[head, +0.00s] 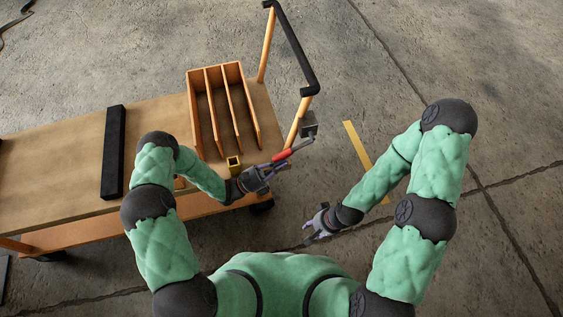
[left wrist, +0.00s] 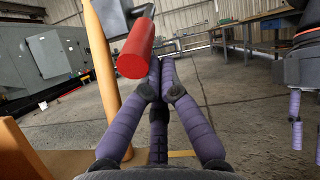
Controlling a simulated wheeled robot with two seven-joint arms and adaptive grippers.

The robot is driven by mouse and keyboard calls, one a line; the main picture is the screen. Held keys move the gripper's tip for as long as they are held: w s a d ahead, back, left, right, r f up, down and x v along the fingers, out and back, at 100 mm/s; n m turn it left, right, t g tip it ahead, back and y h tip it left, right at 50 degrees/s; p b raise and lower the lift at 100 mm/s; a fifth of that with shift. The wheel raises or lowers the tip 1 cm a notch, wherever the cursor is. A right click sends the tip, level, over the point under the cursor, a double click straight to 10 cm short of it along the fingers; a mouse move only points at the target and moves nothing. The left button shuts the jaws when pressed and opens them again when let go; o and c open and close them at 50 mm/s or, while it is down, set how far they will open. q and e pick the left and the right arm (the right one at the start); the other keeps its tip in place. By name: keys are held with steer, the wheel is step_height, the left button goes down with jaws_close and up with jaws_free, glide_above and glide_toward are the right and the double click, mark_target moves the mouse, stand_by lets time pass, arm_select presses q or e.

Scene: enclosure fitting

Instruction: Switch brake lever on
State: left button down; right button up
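The brake lever has a red handle (head: 283,155) on a grey box (head: 308,124), mounted on the cart's orange post. The red handle also shows large in the left wrist view (left wrist: 136,50), its round end facing the camera. My left gripper (head: 282,163) is right at the handle's end in the head view. In the left wrist view its purple fingers (left wrist: 160,75) converge with their tips together, beside the handle and not around it. Whether they touch the handle I cannot tell. My right gripper (head: 312,236) hangs low over the floor, too small to read.
Floor to the right is clear, with a yellow line (head: 357,145).

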mark_target(274, 162)
arm_select(q)
steer(key=shift+g+y, duration=0.3)
steer(key=shift+y, duration=0.4)
steer(key=shift+s+a+r+p, duration=0.1)
steer(key=shift+a+r+p, duration=0.25)
steer(key=shift+r+p, duration=0.65)
steer(key=shift+s+a+r+p, duration=0.1)
steer(key=shift+a+r+p, duration=0.3)
steer(key=shift+p, duration=0.95)
steer(key=shift+a+r+p, duration=0.25)
steer(key=shift+r+p, duration=0.55)
steer(key=shift+p, duration=0.4)
step_height(274, 162, up, 8)
steer(key=g+y+p, duration=0.2)
steer(key=y+p, duration=0.3)
steer(key=p, duration=0.8)
steer(key=shift+y, duration=0.4)
steer(key=shift+r, duration=0.1)
steer(key=f+b+v, duration=0.1)
steer(key=f+v, duration=0.1)
steer(key=v, duration=0.9)
steer(key=shift+s+a+f+b, duration=0.35)
steer(key=shift+s+f+b, duration=0.05)
steer(key=shift+s+f, duration=0.1)
steer(key=shift+d, duration=0.1)
